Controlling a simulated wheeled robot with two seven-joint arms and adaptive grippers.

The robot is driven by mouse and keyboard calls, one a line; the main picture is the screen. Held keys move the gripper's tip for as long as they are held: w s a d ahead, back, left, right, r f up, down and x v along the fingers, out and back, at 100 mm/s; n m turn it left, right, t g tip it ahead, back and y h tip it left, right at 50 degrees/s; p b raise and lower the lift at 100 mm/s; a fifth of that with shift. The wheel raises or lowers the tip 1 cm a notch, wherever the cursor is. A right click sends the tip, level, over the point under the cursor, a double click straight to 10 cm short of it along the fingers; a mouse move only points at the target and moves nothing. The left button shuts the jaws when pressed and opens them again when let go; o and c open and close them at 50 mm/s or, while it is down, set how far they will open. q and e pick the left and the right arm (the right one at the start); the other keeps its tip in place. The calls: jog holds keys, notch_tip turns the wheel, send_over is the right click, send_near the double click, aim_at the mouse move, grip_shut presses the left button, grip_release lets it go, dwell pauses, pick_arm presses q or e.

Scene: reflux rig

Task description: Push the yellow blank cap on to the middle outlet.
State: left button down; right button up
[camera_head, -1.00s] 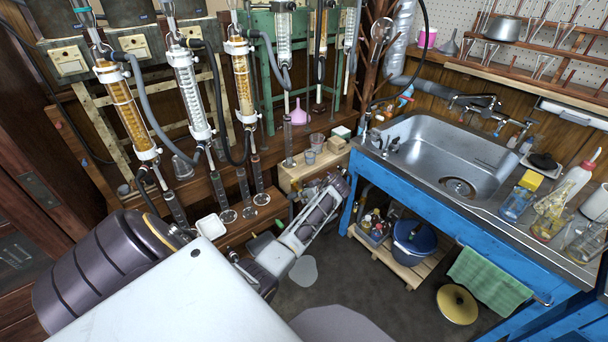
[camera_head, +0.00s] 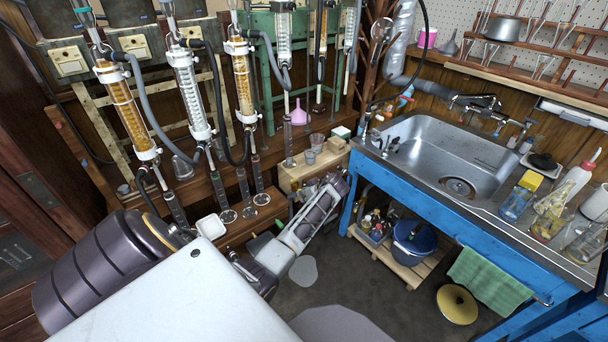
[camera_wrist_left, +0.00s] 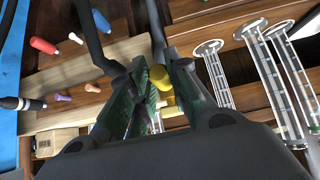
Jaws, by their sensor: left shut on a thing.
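My left gripper (camera_wrist_left: 157,72) shows close up in the left wrist view, with green pads on dark fingers. It is shut on the yellow blank cap (camera_wrist_left: 161,78), which shows partly between the fingers. Another bit of yellow (camera_wrist_left: 172,108) shows just behind them; I cannot tell whether it is the same piece. In the head view the left gripper (camera_head: 299,196) is small and partly hidden by my wrist, by the low wooden shelf. I cannot make out the middle outlet or whether the cap touches it. My right gripper is not in view.
Glass cylinders (camera_wrist_left: 266,75) stand close to the right of the gripper in the wrist view. A red plug (camera_wrist_left: 43,45) and several other small plugs lie to its left. The blue sink bench (camera_head: 440,205) stands to the right in the head view.

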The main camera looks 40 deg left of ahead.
pick_arm(q)
jog(key=shift+a, duration=0.25)
dwell(0.5)
jog(key=c, duration=1.3)
grip_release()
jog(key=shift+o, duration=0.2)
jog(key=shift+d, duration=0.1)
jog(key=v, duration=1.2)
jog(key=shift+f, duration=0.15)
